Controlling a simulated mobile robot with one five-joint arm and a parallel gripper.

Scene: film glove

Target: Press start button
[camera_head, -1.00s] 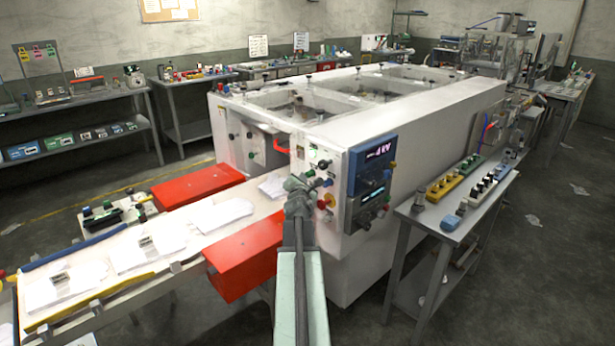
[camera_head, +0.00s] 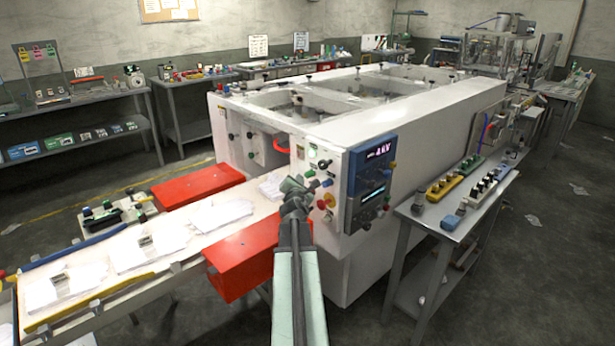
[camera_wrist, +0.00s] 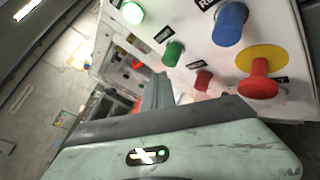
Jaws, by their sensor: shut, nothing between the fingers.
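The control panel (camera_head: 327,203) is on the front of a large white machine. In the wrist view it carries a lit whitish-green button (camera_wrist: 132,13), a green button (camera_wrist: 173,52), a blue knob (camera_wrist: 229,24), a small red button (camera_wrist: 203,79) and a red mushroom button (camera_wrist: 258,80) on a yellow disc. Their small labels are not readable, so I cannot tell by label which is start. My gripper (camera_head: 291,185) is shut and empty. It is just left of the panel buttons in the head view. In the wrist view its grey end lies below the green button, seemingly apart from it.
A conveyor (camera_head: 175,235) with white gloves runs out to the left, with red covers (camera_head: 245,258) beside it. A blue display box (camera_head: 372,165) is right of the panel. A side bench (camera_head: 455,210) stands at the right. The floor at far right is mostly clear.

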